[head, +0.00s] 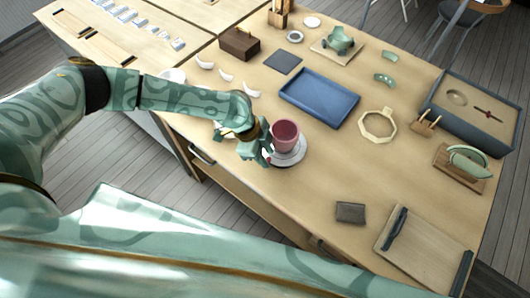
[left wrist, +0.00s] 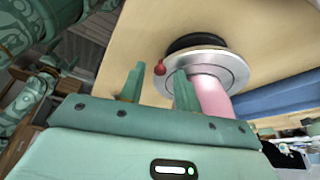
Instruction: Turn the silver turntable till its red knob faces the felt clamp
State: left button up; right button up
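The silver turntable (head: 297,156) stands near the table's left edge, with a pink cup (head: 285,134) on it. In the left wrist view the turntable (left wrist: 236,68) shows as a silver disc over a dark base, and its red knob (left wrist: 159,68) stands out at its rim. My left gripper (head: 264,152) is at the turntable's left side. In the left wrist view its fingers (left wrist: 157,86) are apart, with the knob seen between their tips; contact is unclear. A board with two dark bars (head: 425,243), possibly the felt clamp, lies at the front right. My right gripper is out of view.
A blue tray (head: 320,97) lies behind the turntable. An octagonal frame (head: 378,125), a small dark block (head: 351,212) and a wooden stand with green pieces (head: 462,163) are to the right. White shards (head: 226,75) lie behind my left arm.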

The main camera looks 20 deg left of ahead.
pick_arm(q)
grip_shut()
